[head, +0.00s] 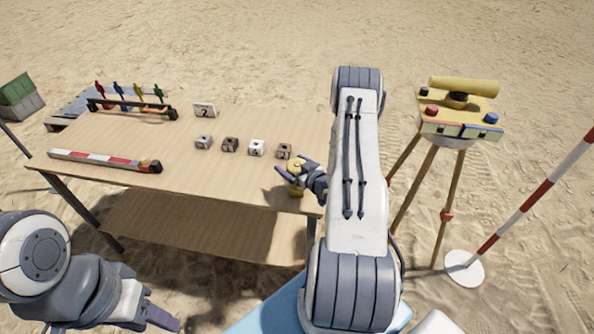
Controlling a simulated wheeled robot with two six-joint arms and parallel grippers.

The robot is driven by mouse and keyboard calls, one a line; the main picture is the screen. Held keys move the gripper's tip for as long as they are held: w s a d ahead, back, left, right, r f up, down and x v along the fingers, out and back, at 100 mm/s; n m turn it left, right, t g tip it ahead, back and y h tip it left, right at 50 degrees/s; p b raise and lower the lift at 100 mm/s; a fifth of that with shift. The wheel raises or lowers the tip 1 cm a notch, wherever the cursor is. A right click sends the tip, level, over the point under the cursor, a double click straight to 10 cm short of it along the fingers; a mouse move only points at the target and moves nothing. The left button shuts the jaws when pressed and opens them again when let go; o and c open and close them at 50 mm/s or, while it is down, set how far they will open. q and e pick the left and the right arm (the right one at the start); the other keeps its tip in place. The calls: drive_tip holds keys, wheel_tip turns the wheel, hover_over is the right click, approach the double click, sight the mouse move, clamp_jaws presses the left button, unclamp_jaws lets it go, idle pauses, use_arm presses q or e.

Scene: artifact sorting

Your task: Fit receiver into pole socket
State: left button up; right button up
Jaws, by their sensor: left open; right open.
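A small yellow, rounded object (295,190), perhaps the receiver, stands near the front right edge of the wooden table. My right gripper (285,178) is open at this object, with its fingers beside and partly over it; I cannot tell if they touch it. A red-and-white pole (95,158) lies on the left of the table, with a dark and red fitting (152,166) at its right end. Another red-and-white pole (540,193) stands tilted at the far right. I cannot make out a socket on either. My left gripper (165,318) is open and empty, low in front of the table.
A yellow instrument (460,108) on a tripod stands right of my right arm.

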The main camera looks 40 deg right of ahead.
drive_tip(key=c, duration=1.4)
drive_tip(key=shift+r, duration=0.1)
